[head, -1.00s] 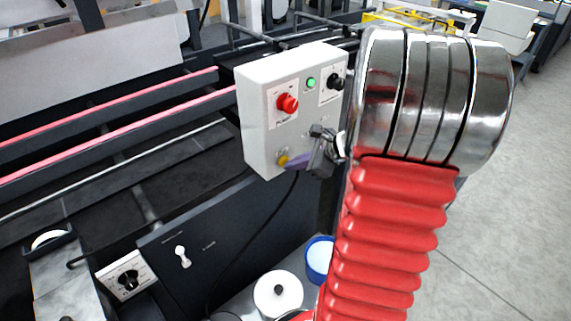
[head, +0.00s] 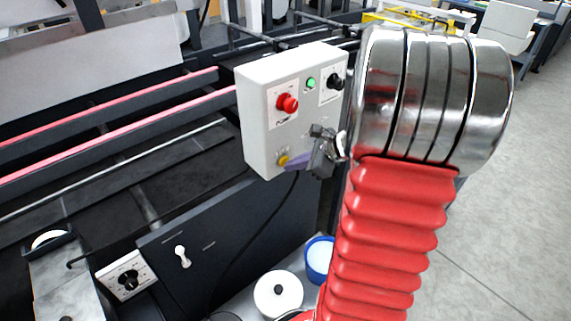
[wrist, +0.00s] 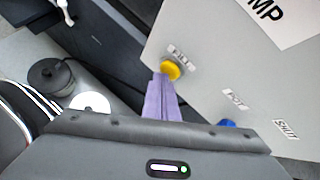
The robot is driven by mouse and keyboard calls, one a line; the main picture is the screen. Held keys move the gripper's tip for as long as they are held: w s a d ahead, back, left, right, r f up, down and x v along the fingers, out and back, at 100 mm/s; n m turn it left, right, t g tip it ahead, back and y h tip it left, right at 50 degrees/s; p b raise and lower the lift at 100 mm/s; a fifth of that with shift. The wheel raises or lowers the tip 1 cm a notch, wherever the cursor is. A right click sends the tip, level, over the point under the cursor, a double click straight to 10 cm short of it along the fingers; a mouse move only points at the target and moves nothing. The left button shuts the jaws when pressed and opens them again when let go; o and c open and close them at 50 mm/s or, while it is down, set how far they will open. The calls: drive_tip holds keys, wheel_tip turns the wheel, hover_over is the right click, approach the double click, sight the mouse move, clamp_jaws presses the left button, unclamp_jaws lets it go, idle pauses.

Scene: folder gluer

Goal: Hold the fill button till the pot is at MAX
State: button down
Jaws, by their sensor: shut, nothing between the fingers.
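The yellow fill button (wrist: 171,69), under a label that seems to read FILL, is on the face of a light grey control box (wrist: 215,65). My gripper (wrist: 163,79) is shut, its purple fingers together with nothing between them. Its tips are at the button and look to be touching it; how far the button is pressed I cannot tell. In the head view the button (head: 283,160) is low on the box, with my gripper (head: 289,161) against it from the right. I cannot make out which vessel is the pot, nor any MAX mark or level.
The box also carries a red knob (head: 287,103), a green light (head: 311,83) and a black knob (head: 336,81). A blue button (wrist: 227,123) is near my fingers. Below stand a white-lidded container (head: 270,302) and a blue tub (head: 318,266) with white contents.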

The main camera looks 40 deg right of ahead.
drive_tip(key=shift+s, duration=0.1)
idle(0.3)
drive_tip(key=shift+s, duration=0.85)
drive_tip(key=s, duration=0.5)
idle(0.4)
drive_tip(key=shift+d, duration=0.1)
idle(0.4)
